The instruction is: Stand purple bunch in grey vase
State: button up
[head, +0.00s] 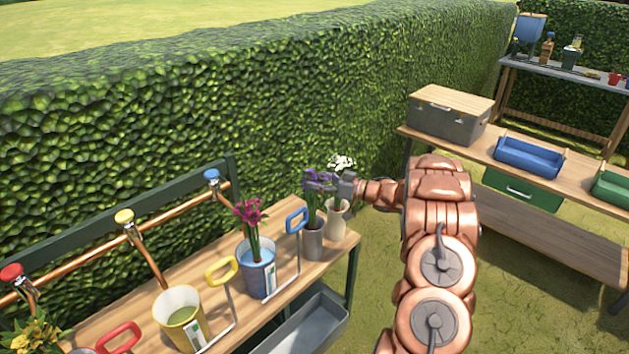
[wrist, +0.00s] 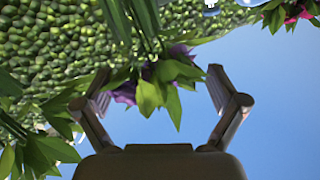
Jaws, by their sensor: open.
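The purple bunch (head: 318,179) stands upright with its stems down in the grey vase (head: 313,245), at the right end of the wooden bench. My gripper (head: 335,185) is at the height of the blooms, coming in from the right. In the wrist view my gripper (wrist: 160,85) has its two fingers spread apart. Purple petals and green leaves of the bunch (wrist: 125,94) show between and beyond the fingers. The grey vase cannot be made out in the wrist view.
A cream vase (head: 337,226) with white flowers (head: 341,161) stands right beside the grey vase. A blue bucket (head: 257,276) with magenta flowers and a yellow bucket (head: 178,315) stand to the left. Blue (head: 297,221) and yellow (head: 222,268) handles rise along the bench front.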

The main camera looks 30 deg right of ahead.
jog(key=v, duration=1.1)
jog(key=shift+d, duration=0.1)
dwell(0.5)
jog(key=w+d+r+m+g+h, duration=0.1)
jog(key=w+d+r+m+h, duration=0.15)
jog(key=w+r+h, duration=0.9)
jog(key=s+a+f+g, duration=0.1)
jog(key=s+a+g, duration=0.4)
jog(key=s+a, duration=0.7)
jog(key=s+a+f+m+g, duration=0.1)
jog(key=s+a+g, duration=0.4)
jog(key=s+a, duration=0.8)
jog(key=s+a+f+g+y, duration=0.1)
jog(key=s+a+g, duration=0.4)
jog(key=s+a, duration=0.8)
jog(key=s+f, duration=0.1)
jog(key=s, duration=1)
jog(key=shift+f+m+g, duration=0.15)
jog(key=shift+m+g, duration=0.15)
jog(key=shift+m, duration=0.05)
